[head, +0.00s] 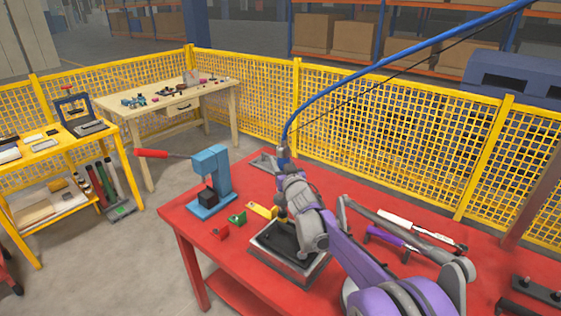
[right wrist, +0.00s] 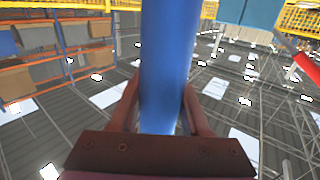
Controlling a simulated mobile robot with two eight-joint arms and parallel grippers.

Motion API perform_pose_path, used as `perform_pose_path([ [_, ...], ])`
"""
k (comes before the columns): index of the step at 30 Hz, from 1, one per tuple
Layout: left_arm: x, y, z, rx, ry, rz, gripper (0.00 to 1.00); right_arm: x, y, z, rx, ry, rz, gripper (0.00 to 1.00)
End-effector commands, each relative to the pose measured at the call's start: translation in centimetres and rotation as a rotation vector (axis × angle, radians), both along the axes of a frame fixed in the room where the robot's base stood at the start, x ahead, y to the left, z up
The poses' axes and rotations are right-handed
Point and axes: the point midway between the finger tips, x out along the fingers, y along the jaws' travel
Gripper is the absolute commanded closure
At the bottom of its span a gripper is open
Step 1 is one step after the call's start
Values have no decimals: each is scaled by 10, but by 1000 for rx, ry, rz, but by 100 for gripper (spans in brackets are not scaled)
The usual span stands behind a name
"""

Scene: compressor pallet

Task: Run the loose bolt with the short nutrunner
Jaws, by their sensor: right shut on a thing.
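My right gripper (head: 284,176) is shut on a blue cylindrical tool, which I take to be the short nutrunner (head: 283,153). The blue hose rises from its top. In the right wrist view the nutrunner (right wrist: 168,65) stands between both fingers of the gripper (right wrist: 160,112). The tool's lower end is mostly hidden by my wrist in the head view. My right arm reaches over a black part in a grey tray (head: 254,246) on the red table. I cannot make out the loose bolt; my arm covers part of the tray. My left gripper is in neither view.
The red table (head: 228,251) also bears a blue press (head: 222,168) with a red handle, small green (head: 237,219) and red (head: 219,233) blocks, and a yellow piece (head: 262,209). A purple-handled tool (head: 385,237) lies at right. Yellow fencing (head: 400,130) runs behind.

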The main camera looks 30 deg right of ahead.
Motion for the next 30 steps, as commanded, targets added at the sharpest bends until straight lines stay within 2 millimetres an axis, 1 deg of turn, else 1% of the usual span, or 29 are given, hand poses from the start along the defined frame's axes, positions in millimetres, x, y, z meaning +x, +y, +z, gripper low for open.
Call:
perform_pose_path([
  [30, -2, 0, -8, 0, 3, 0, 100, 0, 0, -12, 0, 1, 0, 100],
])
